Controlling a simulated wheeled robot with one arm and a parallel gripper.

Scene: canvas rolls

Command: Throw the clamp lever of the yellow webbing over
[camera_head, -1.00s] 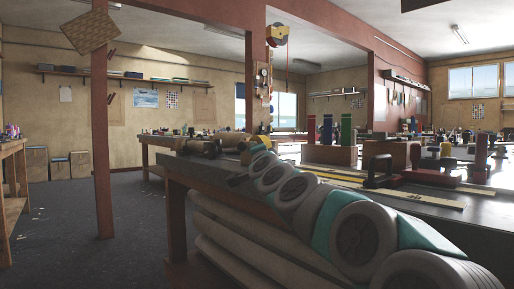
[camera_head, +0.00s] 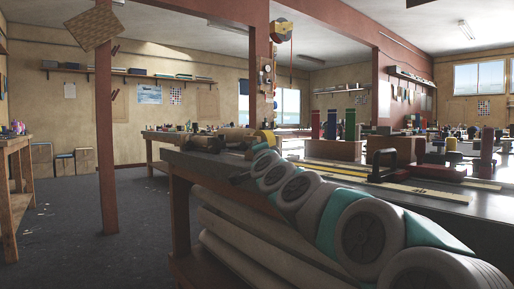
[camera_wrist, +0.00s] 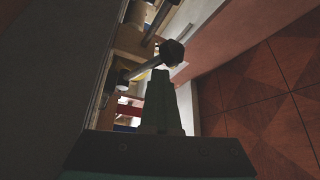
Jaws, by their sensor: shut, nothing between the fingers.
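In the wrist view my gripper (camera_wrist: 160,76) is shut and empty, with its narrow fingers pointing up the picture. A dark knob (camera_wrist: 172,52) on a lever lies just beyond the fingertips; I cannot tell whether they touch. A second lever shaft (camera_wrist: 160,18) shows at the top. I cannot tell which lever belongs to the yellow webbing. In the head view a yellow strip (camera_head: 345,172) lies along the dark bench, and a clamp with a black handle (camera_head: 384,157) stands beside it. My arm reaches along the near edge of the bench.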

